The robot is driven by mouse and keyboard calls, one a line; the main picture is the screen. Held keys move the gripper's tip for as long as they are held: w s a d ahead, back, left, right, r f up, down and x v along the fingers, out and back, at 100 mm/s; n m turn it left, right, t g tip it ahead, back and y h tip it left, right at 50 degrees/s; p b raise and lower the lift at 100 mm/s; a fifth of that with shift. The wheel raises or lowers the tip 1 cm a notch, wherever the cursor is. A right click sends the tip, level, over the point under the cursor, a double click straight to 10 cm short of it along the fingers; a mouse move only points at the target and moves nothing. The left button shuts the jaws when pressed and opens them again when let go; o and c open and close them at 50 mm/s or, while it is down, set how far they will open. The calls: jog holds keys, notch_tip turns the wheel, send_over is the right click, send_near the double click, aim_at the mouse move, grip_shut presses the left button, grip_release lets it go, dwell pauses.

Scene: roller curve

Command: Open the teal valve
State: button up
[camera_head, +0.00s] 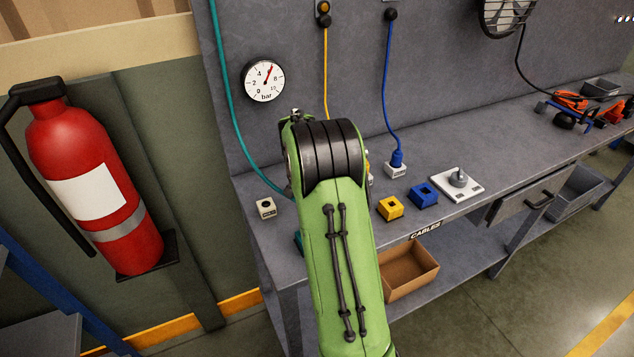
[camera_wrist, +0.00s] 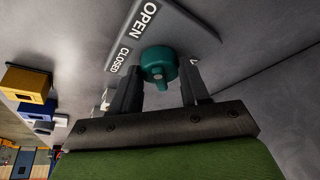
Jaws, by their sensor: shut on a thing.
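The teal valve (camera_wrist: 158,62) shows in the wrist view as a round knob with a small lug on its near side. Which marking the knob lines up with, I cannot tell. In the head view my green arm hides the gripper and the valve. A teal hose (camera_head: 222,95) runs down the back panel and passes behind my arm.
A pressure gauge (camera_head: 264,80) is on the back panel. A yellow block (camera_head: 390,208), a blue block (camera_head: 423,195) and a white-grey device (camera_head: 457,184) stand on the bench right of my arm. A cardboard box (camera_head: 410,270) is below. A fire extinguisher (camera_head: 88,150) hangs at left.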

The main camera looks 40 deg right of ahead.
jog(key=o, duration=1.1)
jog(key=shift+c, duration=0.2)
jog(key=p+v, duration=0.3)
jog(key=v, duration=1.2)
jog(key=shift+a+r, duration=0.2)
jog(key=shift+r, duration=0.05)
jog(key=shift+s+a, duration=0.1)
